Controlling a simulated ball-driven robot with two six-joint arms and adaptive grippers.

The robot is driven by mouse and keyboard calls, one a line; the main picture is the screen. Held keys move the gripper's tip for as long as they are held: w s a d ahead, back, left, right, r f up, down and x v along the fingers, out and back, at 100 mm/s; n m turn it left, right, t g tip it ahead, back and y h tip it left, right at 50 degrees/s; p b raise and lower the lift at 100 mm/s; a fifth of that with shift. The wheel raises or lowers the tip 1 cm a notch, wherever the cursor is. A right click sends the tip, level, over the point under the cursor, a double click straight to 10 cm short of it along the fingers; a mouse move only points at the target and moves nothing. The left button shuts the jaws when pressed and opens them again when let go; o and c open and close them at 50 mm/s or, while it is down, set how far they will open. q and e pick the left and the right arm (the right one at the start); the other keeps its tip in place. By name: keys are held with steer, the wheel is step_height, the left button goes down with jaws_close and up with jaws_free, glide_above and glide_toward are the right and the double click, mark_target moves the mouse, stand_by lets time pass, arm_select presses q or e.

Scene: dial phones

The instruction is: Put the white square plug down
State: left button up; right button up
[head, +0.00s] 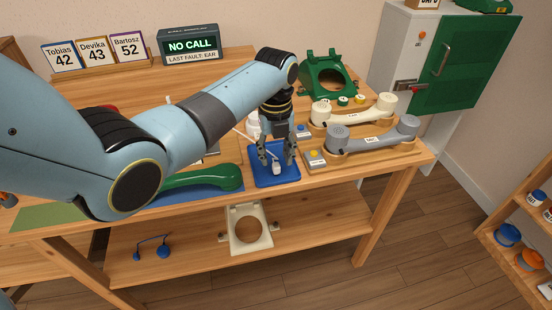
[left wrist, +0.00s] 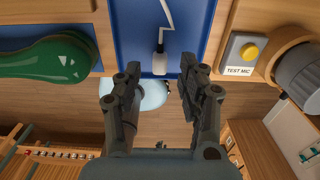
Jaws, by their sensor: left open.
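The white square plug (head: 276,168) lies in the blue tray (head: 262,180), below my left gripper (head: 277,155) in the head view. In the left wrist view the plug (left wrist: 160,64) lies on the blue tray floor, with a thin white cord running up from it. My left gripper (left wrist: 157,85) is open there, its two fingers apart and nothing between them. The plug is just beyond the fingertips, and I see a gap around it. My right gripper is not in view.
A green handset (head: 200,184) lies left of the tray. A TEST MIC box (head: 314,158) and a grey handset (head: 370,136) on a wooden cradle stand to the right. A sign (head: 190,46) reads NO CALL. The table's front edge is close to the tray.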

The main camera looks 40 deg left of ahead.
mark_target(276, 164)
arm_select(q)
step_height(276, 164, up, 10)
stand_by(0.3)
steer(key=shift+f, duration=0.1)
